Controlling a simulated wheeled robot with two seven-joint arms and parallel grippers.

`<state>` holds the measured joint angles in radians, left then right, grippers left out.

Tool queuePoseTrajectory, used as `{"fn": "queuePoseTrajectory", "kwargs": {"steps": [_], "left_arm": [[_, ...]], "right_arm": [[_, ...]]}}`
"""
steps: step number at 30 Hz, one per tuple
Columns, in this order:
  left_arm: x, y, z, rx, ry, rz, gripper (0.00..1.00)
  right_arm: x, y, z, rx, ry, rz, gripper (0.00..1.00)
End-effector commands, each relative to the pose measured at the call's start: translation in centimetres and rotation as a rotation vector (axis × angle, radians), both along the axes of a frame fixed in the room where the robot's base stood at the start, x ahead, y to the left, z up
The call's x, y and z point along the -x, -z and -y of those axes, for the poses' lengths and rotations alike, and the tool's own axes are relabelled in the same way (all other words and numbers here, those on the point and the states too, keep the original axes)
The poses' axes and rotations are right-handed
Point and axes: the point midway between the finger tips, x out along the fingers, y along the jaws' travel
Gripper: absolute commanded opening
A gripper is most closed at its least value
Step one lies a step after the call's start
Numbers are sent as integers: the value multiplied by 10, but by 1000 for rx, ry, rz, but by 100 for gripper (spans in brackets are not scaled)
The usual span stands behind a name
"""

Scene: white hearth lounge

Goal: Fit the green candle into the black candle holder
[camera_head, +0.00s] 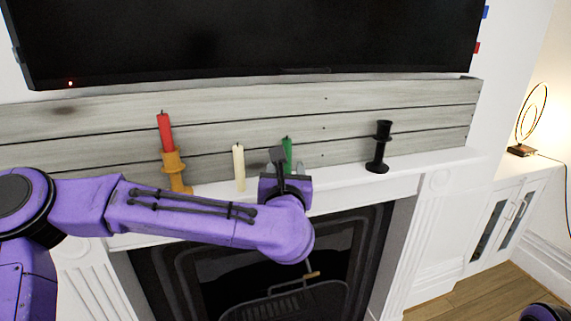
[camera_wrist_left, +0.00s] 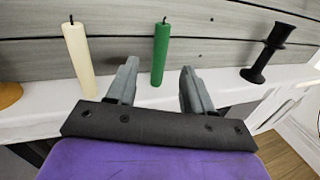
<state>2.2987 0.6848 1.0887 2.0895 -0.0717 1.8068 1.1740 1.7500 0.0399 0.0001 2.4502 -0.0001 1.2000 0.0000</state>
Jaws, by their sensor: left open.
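The green candle (camera_head: 287,153) stands upright on the white mantel, partly hidden behind my left gripper in the head view. In the left wrist view the green candle (camera_wrist_left: 160,54) shows in full, just beyond and between the fingertips. The black candle holder (camera_head: 379,147) stands upright and empty on the mantel to the right; it also shows in the left wrist view (camera_wrist_left: 267,53). My left gripper (camera_head: 288,160) is open and empty, in front of the green candle. A small part at the lower right corner may be my right arm; its gripper is out of view.
The white mantel (camera_head: 332,181) is a narrow ledge above a fireplace. A cream candle (camera_head: 239,167) stands left of the green one. A red candle (camera_head: 165,132) sits in an orange holder (camera_head: 175,171) further left. A television (camera_head: 250,38) hangs above. The mantel between green candle and black holder looks clear.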

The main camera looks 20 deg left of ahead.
Motion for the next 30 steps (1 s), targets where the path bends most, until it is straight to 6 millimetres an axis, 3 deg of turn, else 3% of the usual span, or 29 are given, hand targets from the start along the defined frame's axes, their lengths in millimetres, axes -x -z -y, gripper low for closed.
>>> {"fn": "queuePoseTrajectory", "kwargs": {"steps": [1,4,11,17,19,27,28,30], "left_arm": [[-2,-12,-4,41,-12,26,52],[-16,-21,-10,67,-17,39,52],[-50,-19,-18,62,-12,36,52],[-83,-23,-26,58,-13,34,52],[-93,-20,-28,58,-11,35,52],[-101,-15,-30,57,-9,36,52],[-101,-15,-30,57,-9,36,48],[-101,-15,-30,57,-9,36,26]], "right_arm": [[0,-1,0,0,0,0,54],[0,-11,0,0,0,0,54],[0,-25,0,0,0,0,54],[0,-55,0,0,0,0,54],[0,-57,0,0,0,0,54],[0,-56,0,0,0,0,54],[0,-56,0,0,0,0,54],[0,-56,0,0,0,0,54]]}}
